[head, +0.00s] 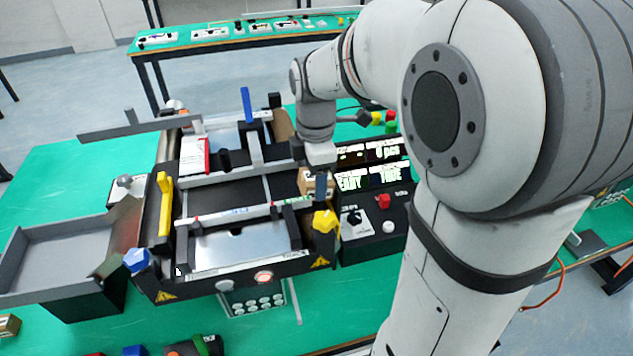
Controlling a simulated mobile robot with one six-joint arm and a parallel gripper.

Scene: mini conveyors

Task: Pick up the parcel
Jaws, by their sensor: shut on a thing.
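The parcel (312,182) is a small brown box at the right end of the conveyor machine (228,192), in the middle of the head view. My gripper (320,180) comes down over it from above and is shut on it. The gripper and a dark finger hide part of the box. I cannot tell whether the parcel touches the belt or is lifted off it.
A control box (368,225) with a lit display and a red button stands close to the right of the gripper. A grey tray (60,262) is at the left end of the machine. Another small brown box (9,326) lies at the lower left. The green table is clear at upper left.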

